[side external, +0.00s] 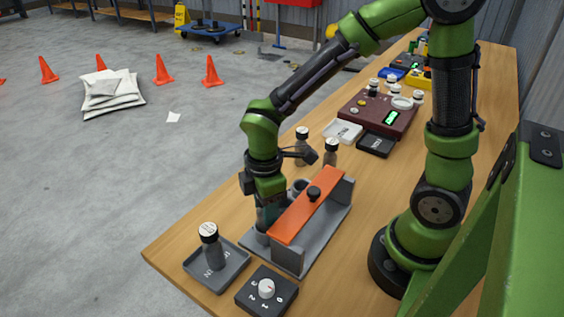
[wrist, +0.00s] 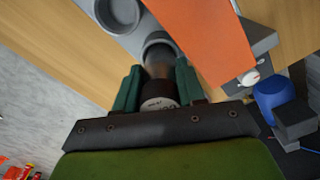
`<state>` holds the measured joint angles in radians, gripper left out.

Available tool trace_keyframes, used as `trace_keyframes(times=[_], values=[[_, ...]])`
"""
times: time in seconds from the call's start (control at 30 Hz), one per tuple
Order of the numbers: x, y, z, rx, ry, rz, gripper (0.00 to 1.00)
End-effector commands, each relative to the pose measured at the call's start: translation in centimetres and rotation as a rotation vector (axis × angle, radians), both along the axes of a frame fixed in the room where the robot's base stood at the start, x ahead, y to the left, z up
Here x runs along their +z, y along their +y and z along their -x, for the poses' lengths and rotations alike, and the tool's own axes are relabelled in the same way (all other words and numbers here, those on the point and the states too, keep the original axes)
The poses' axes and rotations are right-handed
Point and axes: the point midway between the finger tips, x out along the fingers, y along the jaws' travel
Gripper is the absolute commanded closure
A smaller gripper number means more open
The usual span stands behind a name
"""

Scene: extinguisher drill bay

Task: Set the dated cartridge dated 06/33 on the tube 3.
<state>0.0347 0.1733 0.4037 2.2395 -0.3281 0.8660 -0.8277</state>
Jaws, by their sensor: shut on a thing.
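My gripper (side external: 268,222) points down at the near end of a grey stand (side external: 330,226) with an orange bar. In the wrist view its green fingers (wrist: 158,78) are closed on a dark cartridge (wrist: 160,92) with a pale, printed end; its date is too small to read. The cartridge lines up with a round grey tube (wrist: 157,42) beside the bar; I cannot tell whether it is seated. Another tube (wrist: 118,12) is empty. Tube numbers are not legible. Two more cartridges stand behind, a left one (side external: 303,150) and a right one (side external: 331,154).
A white-capped cartridge (side external: 210,248) stands in a dark labelled tray (side external: 232,270) at the near corner. A dial box (side external: 255,294) sits beside it. The orange bar (side external: 300,212) with its black knob rises close to my gripper. A maroon case (side external: 372,121) stands farther back.

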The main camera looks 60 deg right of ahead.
Motion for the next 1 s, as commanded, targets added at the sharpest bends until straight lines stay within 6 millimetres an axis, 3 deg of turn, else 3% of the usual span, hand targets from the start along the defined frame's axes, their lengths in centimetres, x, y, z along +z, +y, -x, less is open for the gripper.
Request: trace_keyframes(times=[0.37, 1.0], values=[[-0.4, 0.0, 0.0, 0.000, -0.001, 0.001, 1.00], [1.2, 0.0, 0.0, 0.000, -0.001, 0.000, 1.00]])
